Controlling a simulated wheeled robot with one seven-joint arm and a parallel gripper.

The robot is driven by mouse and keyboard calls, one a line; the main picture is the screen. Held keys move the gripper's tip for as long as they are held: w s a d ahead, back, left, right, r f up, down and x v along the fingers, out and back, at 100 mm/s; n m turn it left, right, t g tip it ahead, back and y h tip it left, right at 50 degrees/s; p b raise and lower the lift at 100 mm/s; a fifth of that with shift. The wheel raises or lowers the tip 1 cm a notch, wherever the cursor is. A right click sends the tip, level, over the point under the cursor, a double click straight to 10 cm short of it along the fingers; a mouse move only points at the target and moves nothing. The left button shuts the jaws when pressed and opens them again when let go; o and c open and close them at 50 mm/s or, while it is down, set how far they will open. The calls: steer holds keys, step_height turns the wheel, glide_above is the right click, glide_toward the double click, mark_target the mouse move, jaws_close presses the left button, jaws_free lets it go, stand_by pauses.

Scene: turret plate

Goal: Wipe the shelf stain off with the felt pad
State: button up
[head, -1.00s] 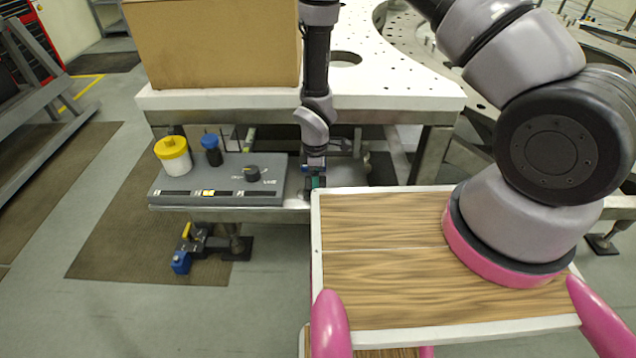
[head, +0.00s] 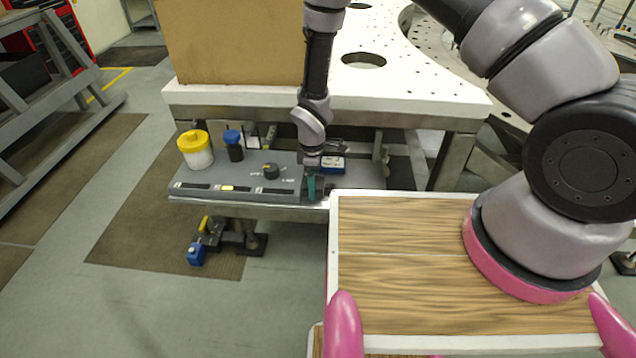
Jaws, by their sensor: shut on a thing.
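My gripper (head: 317,182) is beside the right end of the grey panel, over the low shelf (head: 375,176) under the white plate. It is shut on a small teal thing (head: 310,187), which looks like the felt pad, seen nearly edge-on. I cannot tell whether the pad touches the shelf. The shelf stain cannot be made out; the gripper, wrist and panel hide part of the shelf.
A small blue box (head: 333,165) stands right of my gripper. The white plate (head: 400,100) with a cardboard box (head: 235,45) overhangs the shelf.

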mark_target(323, 183)
steer(key=shift+s+d+r, duration=0.1)
steer(key=shift+d+r, duration=0.05)
steer(key=shift+d, duration=3.2)
steer(key=shift+s+d+f, duration=0.1)
steer(key=shift+f, duration=0.2)
steer(key=shift+a, duration=0.6)
steer(key=shift+c, duration=0.7)
steer(key=shift+a+r, duration=0.15)
steer(key=shift+a, duration=2.7)
steer(key=shift+a+r, duration=0.15)
steer(key=shift+a, duration=0.15)
steer(key=shift+w+d, duration=0.15)
steer(key=shift+w, duration=0.05)
